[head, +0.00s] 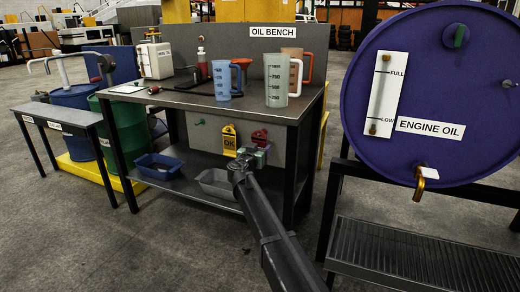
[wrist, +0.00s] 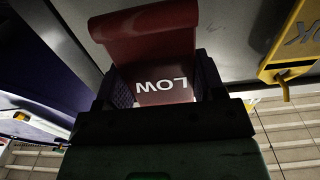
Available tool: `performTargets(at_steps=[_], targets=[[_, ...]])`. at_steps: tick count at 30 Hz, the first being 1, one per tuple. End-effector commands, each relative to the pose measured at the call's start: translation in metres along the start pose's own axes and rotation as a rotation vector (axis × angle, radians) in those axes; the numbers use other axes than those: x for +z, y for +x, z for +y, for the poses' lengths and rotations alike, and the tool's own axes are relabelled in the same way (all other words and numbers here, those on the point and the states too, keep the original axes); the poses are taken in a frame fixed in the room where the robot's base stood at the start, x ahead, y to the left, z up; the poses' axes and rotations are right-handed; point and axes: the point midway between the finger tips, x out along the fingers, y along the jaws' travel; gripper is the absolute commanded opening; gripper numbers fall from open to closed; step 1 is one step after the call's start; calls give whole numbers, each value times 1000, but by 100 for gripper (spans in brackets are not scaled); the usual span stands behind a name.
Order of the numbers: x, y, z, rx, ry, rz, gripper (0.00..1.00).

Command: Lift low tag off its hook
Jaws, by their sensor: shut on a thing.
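The red low tag (head: 260,137) hangs in front of the panel below the oil bench's top, right of the yellow OK tag (head: 229,140). In the wrist view the low tag (wrist: 162,88) shows its white LOW lettering upside down, between the two jaws. My gripper (head: 256,150) is shut on the low tag's lower part. The OK tag (wrist: 292,48) is at the upper right of the wrist view, apart from my gripper. The low tag's hook is hidden, so I cannot tell whether the tag still touches it.
The bench top (head: 190,98) overhangs the tags, with measuring jugs (head: 278,82) on it. Blue (head: 158,166) and grey (head: 216,183) trays stand on the lower shelf. A bench leg (head: 291,176) is just right of my gripper. The purple engine oil drum (head: 450,70) stands at right.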

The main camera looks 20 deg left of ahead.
Motion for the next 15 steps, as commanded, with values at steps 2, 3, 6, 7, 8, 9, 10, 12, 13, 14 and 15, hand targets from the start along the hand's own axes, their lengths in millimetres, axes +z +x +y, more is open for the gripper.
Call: performTargets(at_steps=[2,3,6,7,8,9,10,12,13,14,15], targets=[[-3,-4,0,0,0,0,40],[-4,-6,0,0,0,0,40],[-5,-10,0,-1,0,0,40],[-5,-11,0,-1,0,0,40],[-5,-11,0,-1,0,0,40],[-5,-12,0,-1,0,0,40],[-5,-11,0,-1,0,0,40],[-5,-12,0,-1,0,0,40],[-5,-12,0,-1,0,0,40],[-5,-13,0,-1,0,0,40],[-5,-14,0,-1,0,0,40]])
